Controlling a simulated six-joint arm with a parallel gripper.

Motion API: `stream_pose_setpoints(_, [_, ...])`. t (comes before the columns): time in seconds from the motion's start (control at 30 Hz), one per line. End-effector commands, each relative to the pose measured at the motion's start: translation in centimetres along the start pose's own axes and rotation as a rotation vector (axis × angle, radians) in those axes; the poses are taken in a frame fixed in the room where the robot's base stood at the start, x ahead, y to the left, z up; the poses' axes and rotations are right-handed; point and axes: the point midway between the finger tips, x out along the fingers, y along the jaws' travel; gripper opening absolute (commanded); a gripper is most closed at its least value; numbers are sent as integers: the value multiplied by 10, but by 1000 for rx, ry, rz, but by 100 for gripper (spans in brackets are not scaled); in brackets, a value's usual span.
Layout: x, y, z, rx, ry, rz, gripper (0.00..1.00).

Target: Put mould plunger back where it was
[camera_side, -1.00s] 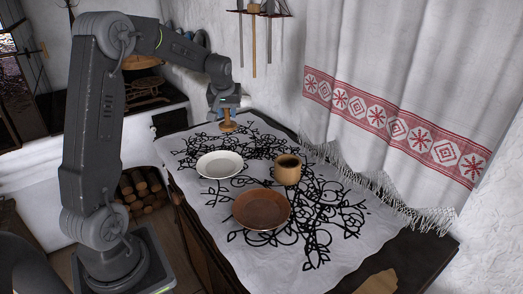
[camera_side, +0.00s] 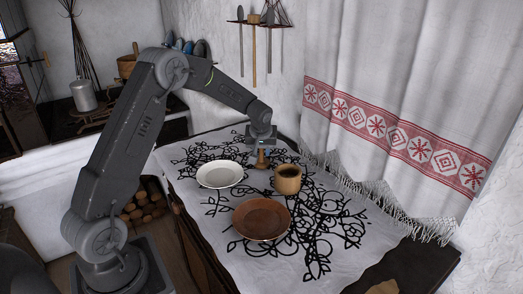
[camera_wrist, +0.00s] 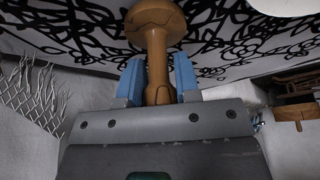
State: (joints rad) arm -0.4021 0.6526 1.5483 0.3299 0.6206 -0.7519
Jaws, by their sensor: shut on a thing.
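The wooden mould plunger (camera_wrist: 155,42) has a round knob-like end and a narrower shaft. My gripper (camera_wrist: 158,80) is shut on its shaft between two blue fingers. In the side view my gripper (camera_side: 262,144) points down, with the plunger (camera_side: 262,160) below it, just left of and behind a wooden cup (camera_side: 287,180) with a dark inside. I cannot tell whether the plunger's lower end touches the cloth.
A patterned white cloth (camera_side: 330,235) covers the table. A white plate (camera_side: 220,174) lies left of the plunger, and a brown plate (camera_side: 261,218) lies nearer the camera. A fringed curtain (camera_side: 400,110) hangs at the right. The cloth's front right is clear.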

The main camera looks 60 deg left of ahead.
Motion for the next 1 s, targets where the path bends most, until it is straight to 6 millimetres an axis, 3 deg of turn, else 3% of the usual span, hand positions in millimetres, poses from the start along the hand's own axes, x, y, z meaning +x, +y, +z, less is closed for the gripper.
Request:
stream_pose_setpoints(0.37, [4,0,2,-1,0,0,0])
stream_pose_setpoints(0.4, [4,0,2,-1,0,0,34])
stream_pose_setpoints(0.63, [4,0,2,-1,0,0,56])
stream_pose_setpoints(0.87, [3,0,1,-1,1,0,56])
stream_pose_setpoints(1.0, [-7,0,-1,-1,3,2,56])
